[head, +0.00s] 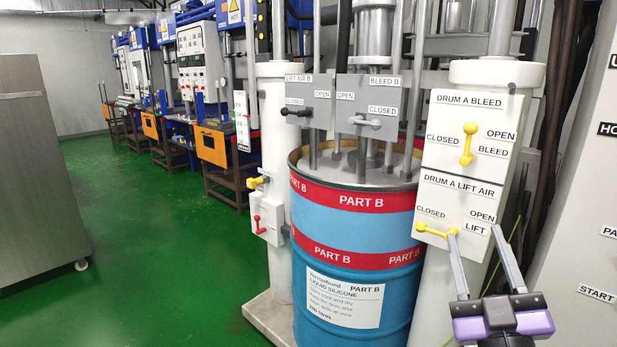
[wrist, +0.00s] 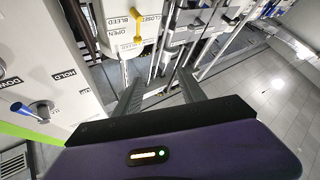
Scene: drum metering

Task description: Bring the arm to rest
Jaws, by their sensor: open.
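My gripper (head: 476,233) is at the lower right of the head view, with its two fingers apart and nothing between them. Its fingertips are up near the DRUM A LIFT AIR panel (head: 458,190). The left fingertip appears close to the right end of that panel's yellow lever (head: 436,231), which lies nearly level under the CLOSED label. I cannot tell whether they touch. The wrist view also shows the spread fingers of my gripper (wrist: 157,82). Above it, the DRUM A BLEED panel (head: 472,108) has an upright yellow lever (head: 468,145), also seen in the wrist view (wrist: 137,27).
A blue PART B drum (head: 325,260) with red bands stands left of the white column. Grey panels (head: 366,100) with levers are above it. A grey cabinet (head: 40,160) is at far left; green floor (head: 160,250) between is clear. A labelled white panel (head: 590,200) stands close at right.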

